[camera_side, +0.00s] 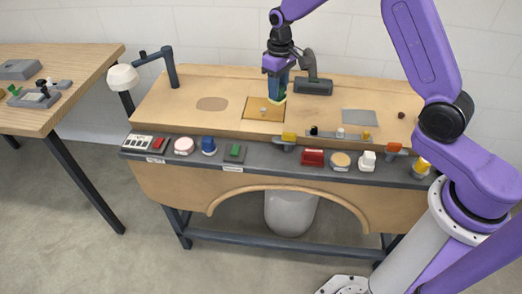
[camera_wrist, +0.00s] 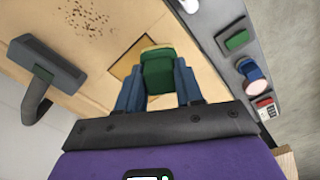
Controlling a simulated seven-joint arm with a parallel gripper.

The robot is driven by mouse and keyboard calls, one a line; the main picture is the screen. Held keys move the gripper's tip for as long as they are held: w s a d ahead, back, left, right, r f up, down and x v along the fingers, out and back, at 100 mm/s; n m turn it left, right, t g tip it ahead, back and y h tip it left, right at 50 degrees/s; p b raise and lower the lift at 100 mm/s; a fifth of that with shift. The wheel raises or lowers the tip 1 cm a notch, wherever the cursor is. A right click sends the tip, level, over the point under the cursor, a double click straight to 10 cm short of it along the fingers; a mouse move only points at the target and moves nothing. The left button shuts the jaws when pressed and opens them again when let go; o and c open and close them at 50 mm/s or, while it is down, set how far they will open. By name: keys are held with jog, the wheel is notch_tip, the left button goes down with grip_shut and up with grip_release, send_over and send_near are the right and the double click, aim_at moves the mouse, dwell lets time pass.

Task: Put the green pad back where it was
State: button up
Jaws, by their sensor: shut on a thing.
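My gripper (camera_side: 277,90) is above the back middle of the workbench, with its blue fingers pointing down. In the wrist view my gripper (camera_wrist: 159,92) is shut on the green pad (camera_wrist: 158,76), which has a pale yellow edge at its far end. In the side view the pad (camera_side: 276,99) shows only as a small green and yellow strip below the fingers. It is over or beside the back right part of an orange-tan square (camera_side: 254,114) on the bench top. I cannot tell whether the pad touches the bench.
A dark grey stand (camera_side: 313,87) is close right of my gripper. A brown speckled patch (camera_side: 212,104) lies left, a grey square (camera_side: 360,117) right. A small pale thing (camera_side: 263,109) is on the orange-tan square. Switches and knobs, including a green rocker (camera_side: 235,151), line the front ledge.

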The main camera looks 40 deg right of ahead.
jog(key=s+a+n, duration=0.3)
jog(key=s, duration=0.6)
jog(key=s+a+n, duration=0.3)
jog(key=s, duration=0.6)
jog(key=w+a+f, duration=0.1)
jog(key=w+f, duration=0.2)
jog(key=w, duration=0.1)
jog(key=w+a+f, duration=0.1)
jog(key=w+f, duration=0.2)
jog(key=w, duration=0.1)
jog(key=w+a+f, duration=0.2)
jog(key=w, duration=0.2)
jog(key=shift+w+a+f, duration=0.1)
jog(key=shift+f, duration=0.3)
jog(key=shift+w+f, duration=0.2)
jog(key=shift+f, duration=1.6)
jog(key=shift+f, duration=0.15)
jog(key=o, duration=0.9)
